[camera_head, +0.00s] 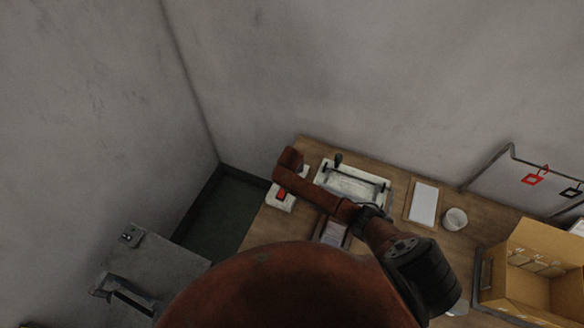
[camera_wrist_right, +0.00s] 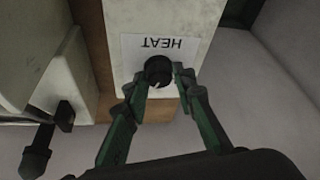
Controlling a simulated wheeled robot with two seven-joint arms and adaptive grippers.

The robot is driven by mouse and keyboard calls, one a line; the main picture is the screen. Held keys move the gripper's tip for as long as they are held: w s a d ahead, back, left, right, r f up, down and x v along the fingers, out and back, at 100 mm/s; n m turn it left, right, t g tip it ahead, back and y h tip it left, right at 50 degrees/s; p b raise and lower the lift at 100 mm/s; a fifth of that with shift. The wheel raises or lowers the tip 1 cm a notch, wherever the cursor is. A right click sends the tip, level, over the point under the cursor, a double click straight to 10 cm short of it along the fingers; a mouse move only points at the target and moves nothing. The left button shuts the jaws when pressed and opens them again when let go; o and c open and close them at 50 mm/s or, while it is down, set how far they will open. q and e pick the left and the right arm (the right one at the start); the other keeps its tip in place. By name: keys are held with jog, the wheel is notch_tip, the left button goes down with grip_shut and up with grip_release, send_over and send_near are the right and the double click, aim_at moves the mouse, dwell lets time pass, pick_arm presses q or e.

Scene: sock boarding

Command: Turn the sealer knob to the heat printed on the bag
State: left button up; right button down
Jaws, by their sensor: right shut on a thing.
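The black sealer knob (camera_wrist_right: 158,69) is in the right wrist view, on a pale panel under an upside-down white HEAT label (camera_wrist_right: 162,47). A light mark shows on its lower edge; I cannot read a setting. My right gripper (camera_wrist_right: 161,78) is shut on the knob, one green finger at each side. In the head view, the white sealer (camera_head: 350,185) with its dark bar lies on the wooden table, partly behind my right arm. The right fingers are hidden there. I cannot make out the bag or its printed heat. My left gripper is not in view.
A pale box with a red switch (camera_head: 281,194) sits at the table's left edge. A grey cabinet (camera_head: 150,262) stands lower left.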

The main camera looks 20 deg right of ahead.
jog(key=shift+a+m+g+h+p, duration=0.1)
jog(key=shift+m+g+h+p, duration=0.5)
jog(key=shift+m, duration=1.4)
jog(key=c, duration=1.6)
grip_release()
jog(key=shift+r, duration=0.1)
jog(key=shift+a+r, duration=0.2)
jog(key=shift+r, duration=0.1)
jog(key=v, duration=1.1)
jog(key=shift+s, duration=0.25)
jog(key=shift+a, duration=0.1)
